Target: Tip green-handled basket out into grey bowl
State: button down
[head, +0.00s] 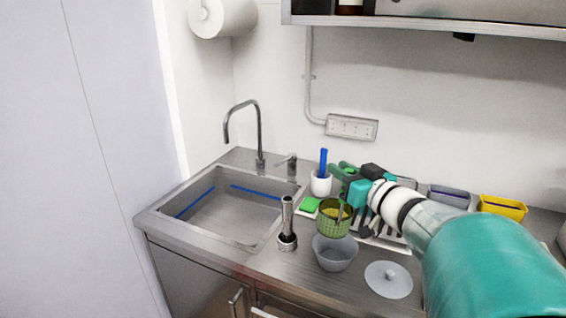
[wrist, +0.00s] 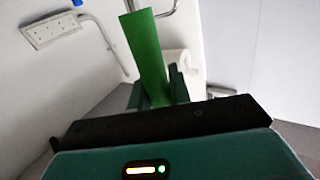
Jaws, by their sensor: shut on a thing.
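The green basket (head: 334,218) hangs above and just behind the grey bowl (head: 335,253) in the head view, with something yellow showing inside it. It looks about upright and apart from the bowl. My gripper (head: 347,178) is above the basket, shut on its green handle. In the wrist view the green handle (wrist: 150,55) stands up between the fingers of my gripper (wrist: 157,93). The basket's body is hidden in the wrist view. The bowl's inside shows as empty where I can see it.
A grey lid (head: 388,280) lies right of the bowl, and a metal stick blender (head: 287,225) stands left of it. The sink (head: 225,210) is further left. A white cup (head: 320,184), green sponge (head: 310,205) and yellow container (head: 503,207) stand behind.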

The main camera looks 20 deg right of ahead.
jog(key=shift+w+d+m, duration=0.15)
jog(key=shift+d+m, duration=0.85)
jog(key=shift+d, duration=0.05)
jog(key=shift+w+d+f+m, duration=0.15)
jog(key=shift+w+d+m, duration=0.15)
jog(key=shift+d+m, duration=0.15)
jog(key=d+f+m, duration=0.7)
jog(key=f+m, duration=0.1)
jog(key=f, duration=0.2)
jog(key=w+d+f+m, duration=0.1)
jog(key=d+f+m, duration=0.5)
jog(key=f+m, duration=0.3)
jog(key=shift+w+d+f, duration=0.25)
jog(key=shift+d+f, duration=0.15)
jog(key=shift+f, duration=0.15)
dwell(0.9)
dwell(1.1)
